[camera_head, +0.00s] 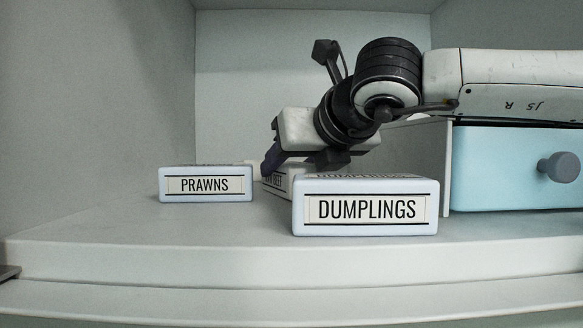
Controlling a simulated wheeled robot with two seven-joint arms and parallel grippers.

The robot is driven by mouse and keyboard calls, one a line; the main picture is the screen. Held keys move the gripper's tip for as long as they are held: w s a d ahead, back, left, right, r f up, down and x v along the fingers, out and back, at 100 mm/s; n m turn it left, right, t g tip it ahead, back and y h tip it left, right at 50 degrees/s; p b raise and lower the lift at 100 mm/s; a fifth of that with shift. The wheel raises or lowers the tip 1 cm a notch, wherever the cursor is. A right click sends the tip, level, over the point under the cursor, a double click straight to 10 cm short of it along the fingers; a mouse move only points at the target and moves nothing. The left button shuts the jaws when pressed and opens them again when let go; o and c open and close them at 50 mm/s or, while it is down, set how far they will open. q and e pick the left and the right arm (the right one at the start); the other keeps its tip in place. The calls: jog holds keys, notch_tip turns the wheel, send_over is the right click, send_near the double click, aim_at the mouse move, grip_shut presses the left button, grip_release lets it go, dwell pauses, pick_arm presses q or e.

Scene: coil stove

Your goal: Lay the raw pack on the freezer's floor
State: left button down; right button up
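My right gripper (300,165) reaches in from the right, tilted downward over this pack. Its dark fingers are apart, one at the pack's left end and the other above the dumplings pack. Whether they grip the pack is hidden. My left gripper is not recognisable in view.
The "DUMPLINGS" pack (366,209) stands at the front middle. The "PRAWNS" pack (206,184) is further back on the left. A light blue drawer (505,168) with a grey knob fills the right side. The floor at front left is clear.

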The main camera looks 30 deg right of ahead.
jog(key=shift+r, duration=0.15)
jog(key=o, duration=1.3)
jog(key=shift+s, duration=0.15)
jog(key=v, duration=1.1)
jog(key=shift+s+r+b, duration=0.1)
jog(key=shift+s+b, duration=0.2)
jog(key=shift+s, duration=0.1)
